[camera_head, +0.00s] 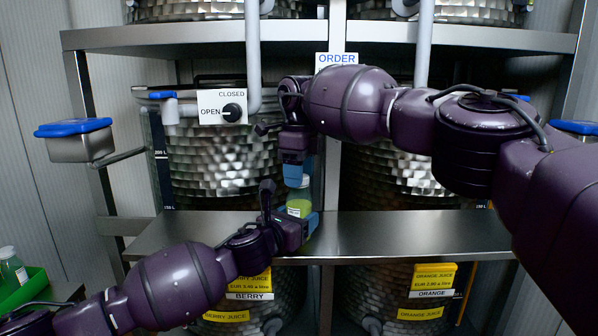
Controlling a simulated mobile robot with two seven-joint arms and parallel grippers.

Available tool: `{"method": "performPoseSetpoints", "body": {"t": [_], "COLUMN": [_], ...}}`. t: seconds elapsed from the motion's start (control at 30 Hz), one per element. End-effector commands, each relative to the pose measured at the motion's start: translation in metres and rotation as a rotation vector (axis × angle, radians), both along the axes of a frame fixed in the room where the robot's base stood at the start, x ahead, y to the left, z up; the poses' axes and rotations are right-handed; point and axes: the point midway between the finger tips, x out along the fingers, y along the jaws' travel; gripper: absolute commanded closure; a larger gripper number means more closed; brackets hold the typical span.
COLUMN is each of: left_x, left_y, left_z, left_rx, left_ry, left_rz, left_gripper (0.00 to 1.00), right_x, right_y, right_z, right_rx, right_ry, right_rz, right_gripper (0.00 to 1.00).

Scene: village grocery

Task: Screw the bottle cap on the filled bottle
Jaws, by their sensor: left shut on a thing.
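The bottle (299,208) stands upright over the metal shelf, with a yellow-green body and a pale top. My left gripper (306,226) reaches in from the lower left and is shut on the bottle's lower part. My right gripper (297,174) points down from above, its blue fingers right at the bottle's top. The bottle cap cannot be made out; the fingers cover that spot. Whether the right fingers are closed on it cannot be told.
The metal shelf (420,236) is clear to the right. Behind stand hammered metal tanks (222,165) with pipes and an OPEN/CLOSED valve sign (222,106). A metal box with a blue lid (80,141) juts out at left. A green crate (27,290) with bottles is at lower left.

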Motion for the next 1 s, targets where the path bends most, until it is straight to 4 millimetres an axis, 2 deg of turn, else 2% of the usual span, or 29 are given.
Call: {"method": "performPoseSetpoints", "body": {"t": [0.03, 0.23, 0.47, 0.5, 0.7, 1.0], "left_x": [0.0000, 0.0000, 0.0000, 0.0000, 0.0000, 0.0000], "left_y": [0.0000, 0.0001, 0.0001, 0.0001, 0.0001, 0.0001], "left_z": [-0.0007, -0.0007, -0.0007, -0.0007, -0.0007, -0.0008], "left_rx": [0.001, 0.001, 0.001, 0.001, 0.001, 0.001], "left_ry": [0.001, 0.001, 0.001, 0.001, 0.001, 0.001], "left_rz": [0.000, 0.000, 0.000, 0.000, 0.000, 0.000], "left_gripper": [1.00, 1.00, 1.00, 1.00, 1.00, 1.00], "right_x": [0.0000, -0.0001, -0.0001, -0.0001, -0.0001, 0.0000], "right_y": [0.0001, 0.0001, 0.0003, 0.0003, 0.0003, 0.0003], "right_z": [0.0001, 0.0002, 0.0003, 0.0003, 0.0003, 0.0025], "right_rx": [0.000, 0.000, 0.000, 0.000, 0.000, 0.000], "right_ry": [0.000, 0.000, 0.000, 0.000, 0.000, 0.000], "right_rz": [0.000, 0.000, -0.009, -0.009, -0.009, -0.009], "right_gripper": [0.55, 0.84, 0.84, 0.54, 0.26, 0.26]}}
